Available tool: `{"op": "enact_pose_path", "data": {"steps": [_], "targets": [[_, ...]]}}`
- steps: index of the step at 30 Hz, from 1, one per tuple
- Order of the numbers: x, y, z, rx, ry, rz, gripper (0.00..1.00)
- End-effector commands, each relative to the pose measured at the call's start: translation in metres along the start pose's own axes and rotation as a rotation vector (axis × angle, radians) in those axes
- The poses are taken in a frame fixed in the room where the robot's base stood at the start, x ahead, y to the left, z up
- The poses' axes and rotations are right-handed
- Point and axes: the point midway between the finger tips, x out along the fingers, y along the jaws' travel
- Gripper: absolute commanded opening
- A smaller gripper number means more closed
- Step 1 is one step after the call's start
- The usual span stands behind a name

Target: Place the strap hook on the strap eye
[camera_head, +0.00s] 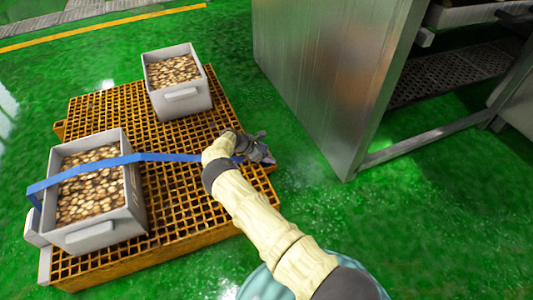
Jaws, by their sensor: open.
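A blue strap (150,157) runs over the top of the near grey bin (95,235). Its left end hangs down over the bin's left side. Its right end passes behind my wrist and shows again as a blue bit beside my gripper (265,152). My gripper is dark and small in the picture, at the right edge of the orange grid pallet (180,222). It is open, with its fingers close to the blue strap end. Whether they touch it I cannot tell. The strap hook and the strap eye cannot be made out at this size.
A second grey bin (183,105), filled with round brown pieces, stands at the pallet's far end. A tall metal cabinet or machine panel (325,75) rises to the right of my gripper. Green floor (300,180) lies open between pallet and panel.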

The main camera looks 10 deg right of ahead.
Motion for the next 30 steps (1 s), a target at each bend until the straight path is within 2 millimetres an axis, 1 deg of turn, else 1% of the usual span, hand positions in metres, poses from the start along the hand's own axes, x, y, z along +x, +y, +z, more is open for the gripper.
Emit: {"op": "enact_pose_path", "data": {"steps": [4,8,15,21,25,30], "targets": [[-0.005,0.0,0.003,0.0,-0.001,0.001,0.65],[-0.022,0.001,0.004,0.001,0.001,0.002,0.65],[-0.07,0.001,0.005,-0.001,0.002,0.002,0.65],[-0.106,0.001,0.004,-0.001,0.002,0.002,0.65],[-0.119,0.0,0.003,0.0,0.001,0.0,0.65],[-0.122,0.0,0.002,0.0,0.0,0.0,0.65]]}}
